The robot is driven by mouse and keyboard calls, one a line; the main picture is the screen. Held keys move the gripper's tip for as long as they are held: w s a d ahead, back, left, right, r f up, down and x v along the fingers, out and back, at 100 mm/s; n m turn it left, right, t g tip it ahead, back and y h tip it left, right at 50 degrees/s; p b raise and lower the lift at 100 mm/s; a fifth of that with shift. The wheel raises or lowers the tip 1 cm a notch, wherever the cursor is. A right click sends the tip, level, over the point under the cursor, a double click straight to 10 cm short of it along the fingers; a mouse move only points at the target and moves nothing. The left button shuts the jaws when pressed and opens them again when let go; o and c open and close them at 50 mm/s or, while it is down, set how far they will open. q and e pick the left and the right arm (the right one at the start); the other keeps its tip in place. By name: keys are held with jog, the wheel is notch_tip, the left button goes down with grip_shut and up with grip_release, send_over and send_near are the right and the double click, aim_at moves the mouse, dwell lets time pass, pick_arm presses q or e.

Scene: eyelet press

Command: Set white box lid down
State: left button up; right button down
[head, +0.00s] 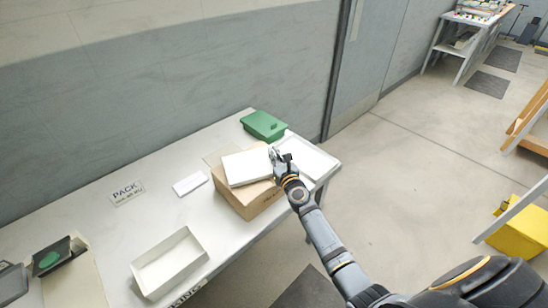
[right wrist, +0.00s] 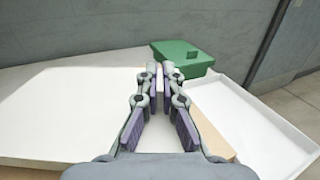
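The white box lid (head: 246,168) is a flat white slab over the top of a brown cardboard box (head: 250,203). I cannot tell whether it rests fully on the box or is held just above it. It fills the left of the right wrist view (right wrist: 70,110). My right gripper (head: 274,153) is at the lid's right edge. Its fingertips (right wrist: 161,72) are almost together, with the lid's edge between them. The open white box (head: 150,285) stands empty near the table's front edge. My left gripper is not in view.
A green box (head: 264,125) stands at the table's far corner. A shallow white tray (head: 318,163) lies right of the carton. A small white block (head: 190,183) and a PACK sign (head: 127,193) lie left. Dark items (head: 52,258) sit bottom left. The table between them is bare.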

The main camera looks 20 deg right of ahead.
jog(key=shift+f+b, duration=0.4)
jog(key=shift+b, duration=0.1)
jog(key=c, duration=1.5)
grip_release()
jog(key=shift+r, duration=0.15)
jog(key=shift+r+p, duration=0.4)
jog(key=shift+p, duration=0.2)
jog(key=s, duration=1.2)
jog(key=shift+s+a, duration=0.1)
jog(key=shift+a, duration=0.2)
